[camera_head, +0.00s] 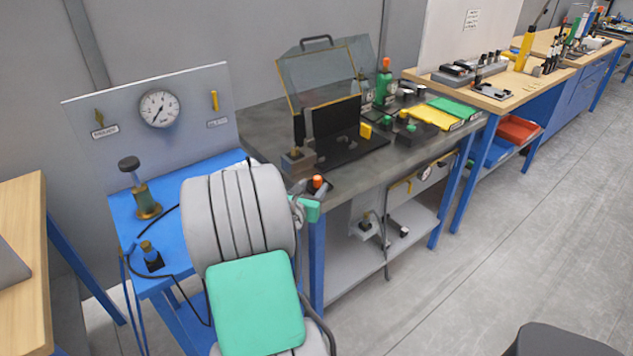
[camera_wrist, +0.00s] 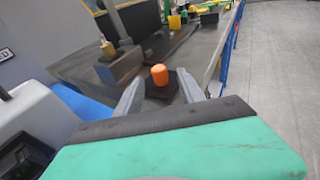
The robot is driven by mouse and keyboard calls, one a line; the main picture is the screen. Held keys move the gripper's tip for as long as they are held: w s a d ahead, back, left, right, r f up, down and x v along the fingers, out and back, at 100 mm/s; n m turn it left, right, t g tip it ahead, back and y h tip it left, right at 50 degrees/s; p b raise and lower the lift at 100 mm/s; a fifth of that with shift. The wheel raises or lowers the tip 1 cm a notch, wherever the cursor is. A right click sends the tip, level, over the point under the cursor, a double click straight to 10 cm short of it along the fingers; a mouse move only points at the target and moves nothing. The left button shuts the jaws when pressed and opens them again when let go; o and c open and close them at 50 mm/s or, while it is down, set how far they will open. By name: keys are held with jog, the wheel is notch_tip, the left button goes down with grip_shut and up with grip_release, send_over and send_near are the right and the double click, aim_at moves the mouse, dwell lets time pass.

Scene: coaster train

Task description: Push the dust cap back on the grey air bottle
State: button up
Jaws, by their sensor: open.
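A small orange cap-like piece (camera_head: 317,181) sits on a dark square base at the near left corner of the grey bench. In the wrist view the orange piece (camera_wrist: 158,75) stands upright between and beyond the two grey fingers of my gripper (camera_wrist: 160,82). The fingers are apart and nothing is held. In the head view my gripper (camera_head: 307,209) shows only in part behind my arm, close to the orange piece. A small grey-looking bottle (camera_head: 364,88) stands beside a green bottle (camera_head: 385,80) at the back of the bench; I cannot tell whether it is the air bottle.
The grey bench (camera_head: 270,125) also carries a clear-lidded case (camera_head: 327,72), a block with a brass fitting (camera_head: 297,160) and yellow and green trays (camera_head: 433,117). A blue stand (camera_head: 180,187) with a gauge panel (camera_head: 205,75) is at left.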

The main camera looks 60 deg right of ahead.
aim_at(316, 183)
jog(key=x, duration=0.3)
jog(key=shift+d, duration=0.2)
grip_shut()
dwell(0.3)
